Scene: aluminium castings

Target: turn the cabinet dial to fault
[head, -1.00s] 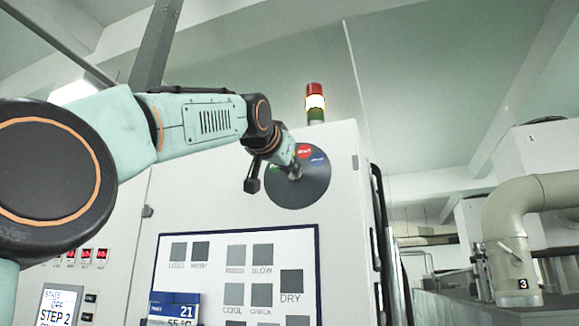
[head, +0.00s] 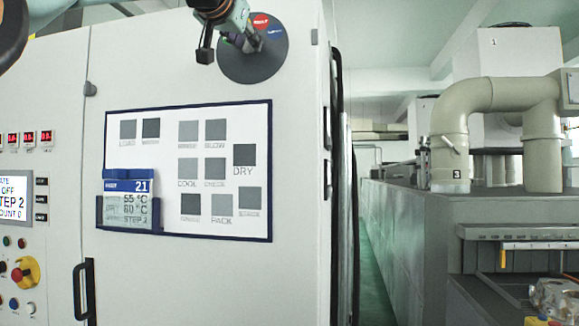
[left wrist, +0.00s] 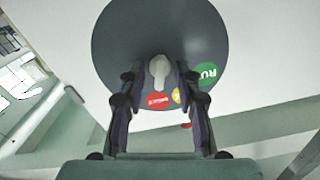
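The cabinet dial is a dark grey disc (head: 268,65) high on the white cabinet front, with a red label and a blue label on its upper part. In the left wrist view the dial (left wrist: 125,40) shows a green label reading "RU", a yellow one and a red one whose print is too small to read. A pale knob (left wrist: 159,70) stands at its middle. My left gripper (left wrist: 158,76) is open, its two fingers on either side of the knob with a gap visible at each side. In the head view the left gripper (head: 256,42) is at the dial.
A framed board (head: 225,230) with grey squares and a blue card holder (head: 130,185) is below the dial. A black door handle (head: 84,290) and a yellow-ringed red button (head: 17,275) are lower left. A green-floored aisle (head: 380,250) runs right of the cabinet.

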